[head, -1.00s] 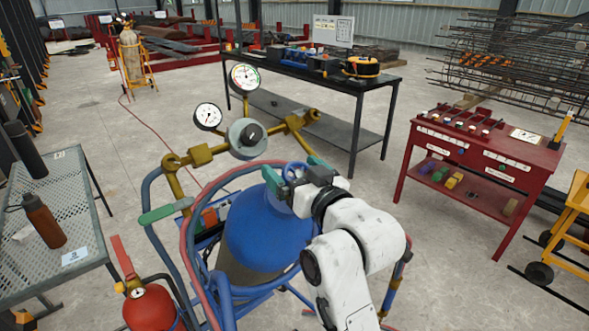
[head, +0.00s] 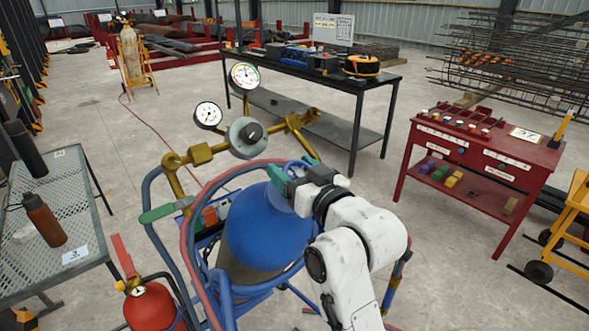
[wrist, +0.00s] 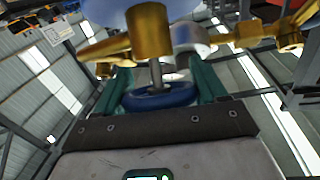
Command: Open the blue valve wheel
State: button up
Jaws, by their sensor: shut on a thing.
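The blue valve wheel (head: 297,167) sits on top of the blue gas cylinder (head: 262,232), below the brass fittings, and is partly hidden by my gripper. In the wrist view the wheel (wrist: 160,97) lies between the two green fingers, on a grey stem under a brass body (wrist: 149,32). My gripper (head: 290,172) reaches it from the right and is shut on the wheel; it also shows in the wrist view (wrist: 160,90). The fingers stand on either side of the rim.
Two pressure gauges (head: 208,115) and a round grey regulator (head: 246,137) stand just behind and left of the wheel. Red and blue hoses (head: 187,235) loop around the cylinder. A red extinguisher (head: 150,303) stands at front left, and a red tool cart (head: 480,160) at right.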

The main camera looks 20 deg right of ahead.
jog(key=shift+d+r+n+g+y, duration=0.1)
jog(key=shift+n+g+y, duration=0.2)
jog(key=shift+n+y, duration=0.75)
jog(key=n+y, duration=0.1)
jog(key=n+y+b, duration=0.1)
jog(key=shift+a+n+g, duration=0.2)
jog(key=shift+n+g, duration=0.15)
jog(key=shift+g, duration=0.05)
jog(key=shift+a+r+n+g+y+b, duration=0.15)
jog(key=shift+n+g+y+b, duration=0.15)
jog(key=shift+n+y+b, duration=0.35)
jog(key=o, duration=1)
jog(key=shift+s, duration=0.1)
jog(key=shift+s+d+f, duration=0.25)
jog(key=shift+s, duration=0.15)
jog(key=b+v, duration=0.1)
jog(key=v, duration=0.9)
jog(key=shift+r+b, duration=0.1)
jog(key=shift+b, duration=0.2)
